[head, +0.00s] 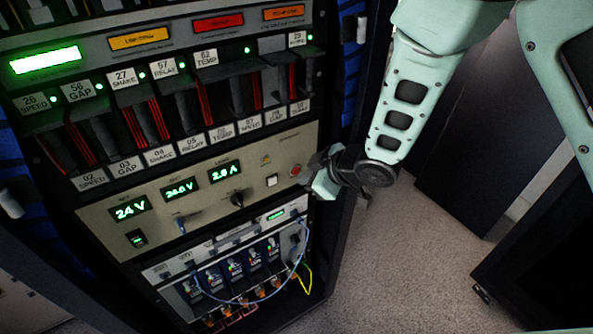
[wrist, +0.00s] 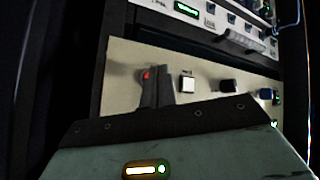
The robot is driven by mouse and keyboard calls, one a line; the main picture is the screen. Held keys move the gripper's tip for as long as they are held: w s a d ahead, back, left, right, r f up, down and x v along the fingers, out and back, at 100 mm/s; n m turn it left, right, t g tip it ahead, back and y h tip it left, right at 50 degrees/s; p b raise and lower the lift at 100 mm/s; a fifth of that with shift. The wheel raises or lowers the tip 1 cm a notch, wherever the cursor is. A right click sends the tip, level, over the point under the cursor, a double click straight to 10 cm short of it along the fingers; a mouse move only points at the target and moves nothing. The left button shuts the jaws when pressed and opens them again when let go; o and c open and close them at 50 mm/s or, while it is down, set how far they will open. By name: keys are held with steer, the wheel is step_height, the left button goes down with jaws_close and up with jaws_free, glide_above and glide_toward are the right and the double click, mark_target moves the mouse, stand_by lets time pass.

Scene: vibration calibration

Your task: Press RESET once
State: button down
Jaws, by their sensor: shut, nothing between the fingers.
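On the beige panel (head: 150,200), in the head view, a white square button (head: 271,181) and a round red button (head: 295,170) sit side by side near the right end. The small lettering by them is too blurred to read, so I cannot tell which is RESET. My gripper (head: 312,163) is shut and empty, just right of the red button. In the wrist view, the dark fingertips (wrist: 158,72) lie over the panel, beside the red button (wrist: 147,76), partly covering it. The white button (wrist: 187,83) is clear of them. I cannot tell whether the fingers touch the panel.
Above the panel is a row of labelled slider modules (head: 160,120) with coloured lamps. A black knob (head: 237,199) is left of the buttons. Below, a unit with blue modules (head: 230,270) has loose looped cables (head: 307,275). Open carpet (head: 400,270) lies to the right.

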steer(key=shift+w+a, duration=0.15)
steer(key=shift+w, duration=0.1)
steer(key=shift+w+a, duration=0.25)
steer(key=shift+w, duration=0.05)
stand_by(0.9)
steer(key=shift+s+d, duration=0.45)
steer(key=shift+s, duration=0.2)
steer(key=s+d, duration=0.1)
steer(key=s+d+b, duration=0.1)
steer(key=s, duration=0.2)
steer(key=shift+s+d, duration=0.1)
steer(key=shift+d, duration=0.3)
stand_by(0.7)
